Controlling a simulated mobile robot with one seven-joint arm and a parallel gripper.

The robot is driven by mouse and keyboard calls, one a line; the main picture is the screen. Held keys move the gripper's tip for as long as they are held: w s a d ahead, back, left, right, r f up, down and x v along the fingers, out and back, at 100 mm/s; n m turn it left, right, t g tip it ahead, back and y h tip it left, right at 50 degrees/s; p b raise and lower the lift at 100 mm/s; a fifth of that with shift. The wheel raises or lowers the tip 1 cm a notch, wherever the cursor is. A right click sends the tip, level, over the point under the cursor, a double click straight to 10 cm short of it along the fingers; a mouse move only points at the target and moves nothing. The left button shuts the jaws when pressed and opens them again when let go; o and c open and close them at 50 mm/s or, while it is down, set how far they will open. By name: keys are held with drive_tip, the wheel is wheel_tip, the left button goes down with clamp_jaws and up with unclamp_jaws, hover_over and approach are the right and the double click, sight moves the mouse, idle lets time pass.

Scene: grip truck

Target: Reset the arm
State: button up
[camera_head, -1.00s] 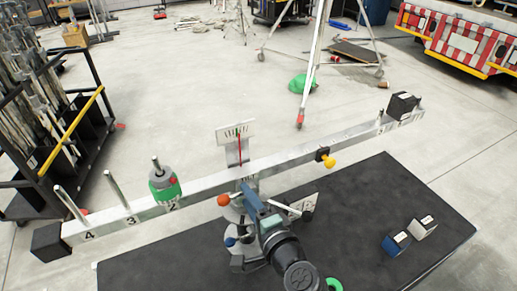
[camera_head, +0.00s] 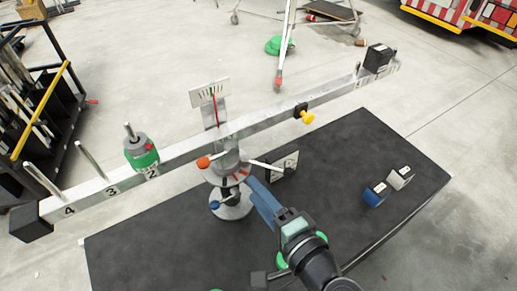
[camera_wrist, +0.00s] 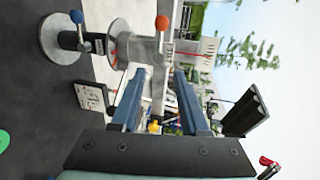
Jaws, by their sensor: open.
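My gripper (camera_head: 260,197) with blue fingers is in front of the balance stand, low in the head view. Its fingers also show in the wrist view (camera_wrist: 160,100), spread apart with nothing held between them. The balance beam (camera_head: 190,150) runs across on its round stand (camera_head: 233,205). A green weight (camera_head: 141,153) sits on the beam near mark 2. A dark block (camera_head: 378,57) is at the beam's right end, and a yellow knob (camera_head: 306,116) is on its right half. An orange-tipped lever (camera_head: 203,162) is at the stand, close to my gripper in the picture.
The black mat (camera_head: 140,240) lies under the stand. Two small blocks, one blue (camera_head: 375,194) and one grey (camera_head: 401,177), rest on its right side. A dial plate (camera_head: 210,92) with a red needle stands behind the beam. A black rack (camera_head: 40,110) is at left.

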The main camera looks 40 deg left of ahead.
idle(0.3)
drive_tip(key=w+d+r+n+t+h+p, duration=0.1)
drive_tip(key=w+d+r+t+h, duration=0.2)
drive_tip(key=r, duration=0.5)
drive_tip(key=w+d+r+n+t+h+p, duration=0.1)
drive_tip(key=w+d+r+n+t, duration=0.25)
drive_tip(key=r, duration=0.55)
drive_tip(key=w+d+r+m+t+h+p, duration=0.1)
drive_tip(key=w+d+r+t+h, duration=0.2)
drive_tip(key=w+r, duration=0.4)
drive_tip(key=s+d+r+t+h, duration=0.2)
drive_tip(key=s+d+r+t, duration=0.1)
drive_tip(key=r, duration=0.6)
drive_tip(key=s+d+r+t+h, duration=0.3)
drive_tip(key=s+r+t, duration=0.2)
drive_tip(key=r, duration=0.5)
drive_tip(key=s+d+r+n+t+h+p, duration=0.1)
drive_tip(key=s+d+r+t+h, duration=0.1)
drive_tip(key=r, duration=0.8)
drive_tip(key=shift+s+d+t+h, duration=0.3)
drive_tip(key=shift+s+d+t, duration=0.3)
drive_tip(key=shift+s+t, duration=0.5)
drive_tip(key=shift+s, duration=0.15)
